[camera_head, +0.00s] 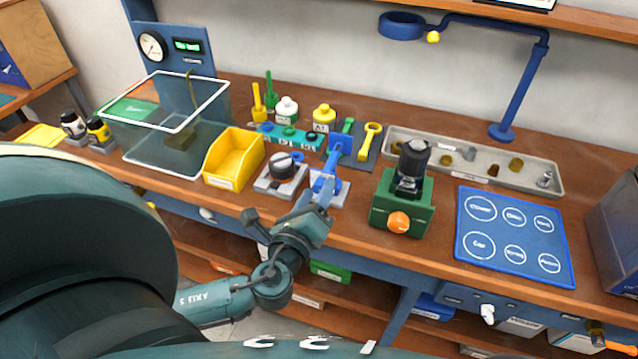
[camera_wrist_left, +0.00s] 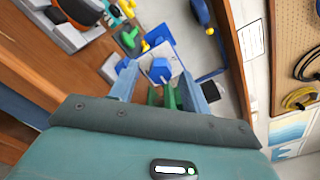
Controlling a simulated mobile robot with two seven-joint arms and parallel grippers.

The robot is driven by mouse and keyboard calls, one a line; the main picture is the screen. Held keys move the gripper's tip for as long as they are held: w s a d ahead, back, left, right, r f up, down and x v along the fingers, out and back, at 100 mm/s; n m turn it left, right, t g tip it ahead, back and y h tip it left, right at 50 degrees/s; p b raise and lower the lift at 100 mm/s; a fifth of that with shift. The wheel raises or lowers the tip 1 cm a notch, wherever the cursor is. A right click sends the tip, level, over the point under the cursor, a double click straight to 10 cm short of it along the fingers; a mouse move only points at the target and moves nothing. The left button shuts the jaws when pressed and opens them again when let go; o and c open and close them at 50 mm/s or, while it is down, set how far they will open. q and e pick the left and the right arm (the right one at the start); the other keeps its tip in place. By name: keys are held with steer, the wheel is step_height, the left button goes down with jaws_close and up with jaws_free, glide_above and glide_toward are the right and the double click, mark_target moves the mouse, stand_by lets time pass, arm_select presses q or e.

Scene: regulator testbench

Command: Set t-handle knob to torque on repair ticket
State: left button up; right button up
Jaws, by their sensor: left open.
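The blue T-handle knob (camera_head: 323,179) stands on a pale square base plate (camera_head: 340,196) near the bench's front edge, partly hidden by my left gripper. In the left wrist view the knob (camera_wrist_left: 160,70) shows between the two blue fingers. My left gripper (camera_head: 316,194) is open around or just above the knob; I cannot tell whether it touches. A dial gauge (camera_head: 152,46) and a lit green display (camera_head: 187,46) are on a blue post at the back left. A white sheet (camera_wrist_left: 253,38) hangs on the wall; its writing is unreadable. My right gripper is not visible.
A grey base with a dark knob (camera_head: 286,172) stands just left of the blue knob, with a yellow bin (camera_head: 234,158) beyond. A green fixture (camera_head: 402,202) with an orange knob stands right. Farther right are a blue mat (camera_head: 515,236) and a grey tray (camera_head: 475,166).

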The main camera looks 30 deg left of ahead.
arm_select(q)
steer(key=shift+w, duration=0.1)
steer(key=shift+c, duration=0.5)
steer(key=c, duration=0.9)
